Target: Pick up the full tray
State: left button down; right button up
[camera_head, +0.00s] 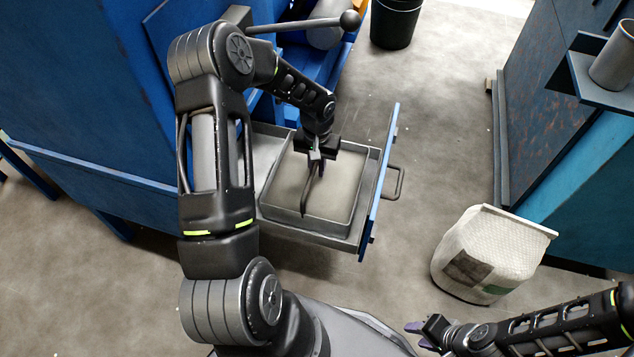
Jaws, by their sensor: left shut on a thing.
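The full tray (325,228) is a grey metal pan filled with pale, sand-like material. It sits inside the pulled-out drawer (376,190) of the blue cabinet, level as far as I can see. My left gripper (311,182) reaches down over the middle of the tray and is shut on the tray, at a thin dark bar running across it. The gripper partly hides the bar and the fill behind it. My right gripper (416,336) is low in the picture, away from the tray, with its purple-tipped fingers apart and empty.
The blue cabinet (80,90) stands left of the drawer. A white sack (490,255) stands on the floor to the right. A black bin (395,22) is at the back, and blue machinery (560,130) is at the right. Floor between drawer and sack is clear.

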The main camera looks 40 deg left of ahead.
pick_arm(q)
jog(key=shift+r, duration=0.1)
notch_tip(320, 180, up, 10)
jog(key=shift+f+p, duration=0.1)
jog(key=shift+p, duration=0.95)
